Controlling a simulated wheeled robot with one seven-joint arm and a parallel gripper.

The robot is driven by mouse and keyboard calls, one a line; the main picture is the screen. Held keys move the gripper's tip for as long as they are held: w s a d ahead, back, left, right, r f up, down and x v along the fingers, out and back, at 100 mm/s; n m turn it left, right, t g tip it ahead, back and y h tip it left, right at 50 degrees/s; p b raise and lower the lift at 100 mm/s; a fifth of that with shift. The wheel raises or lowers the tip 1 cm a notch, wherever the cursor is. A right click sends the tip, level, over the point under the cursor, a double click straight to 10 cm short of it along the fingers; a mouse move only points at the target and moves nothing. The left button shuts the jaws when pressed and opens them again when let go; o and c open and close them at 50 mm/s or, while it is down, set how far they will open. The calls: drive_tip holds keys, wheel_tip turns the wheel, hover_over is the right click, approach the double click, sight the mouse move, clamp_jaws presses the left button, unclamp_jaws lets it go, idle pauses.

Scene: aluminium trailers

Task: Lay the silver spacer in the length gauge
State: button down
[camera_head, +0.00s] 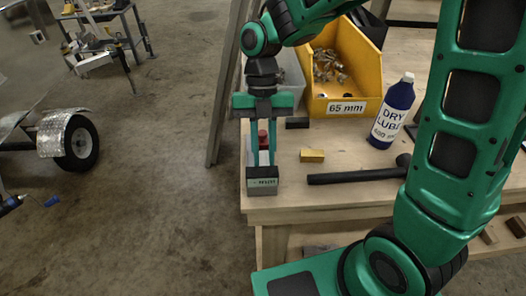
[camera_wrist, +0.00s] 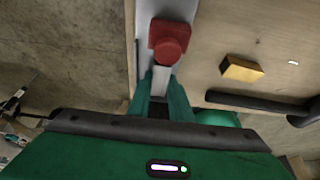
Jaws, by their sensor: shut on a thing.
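The length gauge stands at the table's front left corner in the head view, with a grey display box (camera_head: 262,185) at its near end and a red part (camera_head: 263,134) behind. In the wrist view I see its pale rail (camera_wrist: 143,30) and the red part (camera_wrist: 170,42). My gripper (camera_head: 263,158) points down over the gauge; it also shows in the wrist view (camera_wrist: 161,84). It is shut on the silver spacer (camera_wrist: 162,76), a small pale piece just below the red part in that picture. I cannot tell whether the spacer touches the gauge; my fingers hide much of it.
A brass block (camera_head: 312,156), a black block (camera_head: 297,123), a dark hammer (camera_head: 355,175) and a blue lube bottle (camera_head: 393,115) lie or stand right of the gauge.

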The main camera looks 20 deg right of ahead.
drive_tip(key=c, duration=1.6)
unclamp_jaws()
drive_tip(key=v, duration=1.2)
drive_tip(key=shift+s+r, duration=0.1)
drive_tip(key=s+d+f+n+t, duration=0.1)
drive_tip(key=s+d+f+n, duration=0.1)
drive_tip(key=s+d+n, duration=0.4)
drive_tip(key=s+d+f+n+t, duration=0.2)
drive_tip(key=s+d+n, duration=0.4)
drive_tip(key=d+n, duration=0.6)
drive_tip(key=s+d+f+n+t, duration=0.1)
drive_tip(key=s+d+f+n, duration=0.2)
drive_tip(key=s+d+n, duration=0.3)
drive_tip(key=shift+s+d+n+t+h, duration=0.15)
drive_tip(key=shift+d+n, duration=0.5)
drive_tip(key=shift+n, duration=0.65)
drive_tip(key=shift+s+d+n+t+h, duration=0.1)
drive_tip(key=shift+d+n, duration=0.6)
drive_tip(key=shift+n, duration=0.6)
drive_tip(key=shift+s+d+n+t+h, duration=0.15)
drive_tip(key=shift+d+n, duration=0.5)
drive_tip(key=shift+n, duration=0.65)
